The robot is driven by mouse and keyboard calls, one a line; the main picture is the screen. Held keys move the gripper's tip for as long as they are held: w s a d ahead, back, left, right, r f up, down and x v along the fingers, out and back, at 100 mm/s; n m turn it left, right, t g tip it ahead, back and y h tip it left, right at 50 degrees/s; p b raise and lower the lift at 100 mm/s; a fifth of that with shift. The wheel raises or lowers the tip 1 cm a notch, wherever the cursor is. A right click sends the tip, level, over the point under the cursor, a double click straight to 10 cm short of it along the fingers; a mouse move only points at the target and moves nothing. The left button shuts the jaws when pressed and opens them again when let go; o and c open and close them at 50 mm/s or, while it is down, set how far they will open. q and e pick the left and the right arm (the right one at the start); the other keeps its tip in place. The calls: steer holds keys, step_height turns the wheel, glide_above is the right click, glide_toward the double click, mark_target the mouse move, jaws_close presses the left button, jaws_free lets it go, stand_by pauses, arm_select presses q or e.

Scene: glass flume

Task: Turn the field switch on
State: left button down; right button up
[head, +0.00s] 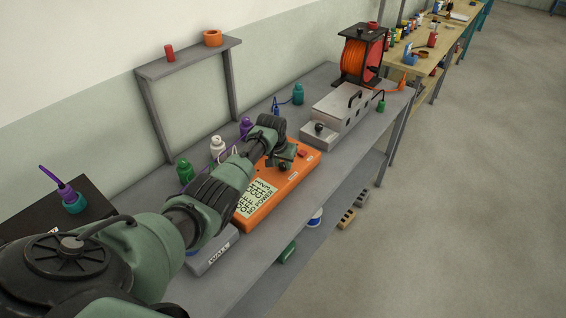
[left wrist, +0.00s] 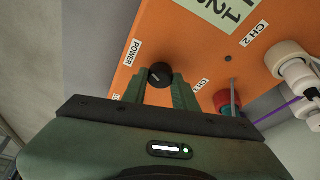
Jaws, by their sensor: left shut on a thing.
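An orange box (head: 250,215) lies on the grey bench, with a large printed panel that includes the words NO POWER. My left gripper (head: 283,160) is over its far end. In the left wrist view, my left gripper (left wrist: 162,84) is shut on a round black knob (left wrist: 160,72) on the orange face (left wrist: 185,40). A POWER label (left wrist: 132,52) is beside the knob, and another label next to it is mostly hidden by the gripper. I cannot read any label as the field switch. My right gripper is not in view.
A grey metal box (head: 345,115) with a black knob and an orange cable reel (head: 360,55) stand farther along the bench. Several coloured plugs line the wall side. A grey shelf frame (head: 190,58) rises behind. The floor at right (head: 460,200) is clear.

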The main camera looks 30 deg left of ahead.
arm_select(q)
steer(key=m, duration=0.1)
steer(key=m+h+b, duration=0.1)
steer(key=shift+a+f+m+b, duration=0.15)
steer(key=shift+m+b, duration=0.15)
steer(key=shift+m, duration=0.1)
steer(key=m+h+b, duration=0.1)
steer(key=m+b, duration=0.3)
steer(key=b, duration=0.3)
steer(key=m+g+h+b, duration=0.1)
steer(key=m+h+b, duration=0.1)
steer(key=m+b, duration=0.3)
steer(key=shift+w+a+f+b, duration=0.1)
steer(key=shift+a+b, duration=0.05)
steer(key=shift+b, duration=1.35)
steer(key=shift+m+b, duration=0.3)
steer(key=shift+b, duration=0.15)
steer(key=shift+r, duration=0.2)
steer(key=c, duration=1.1)
jaws_free()
steer(key=shift+r, duration=0.1)
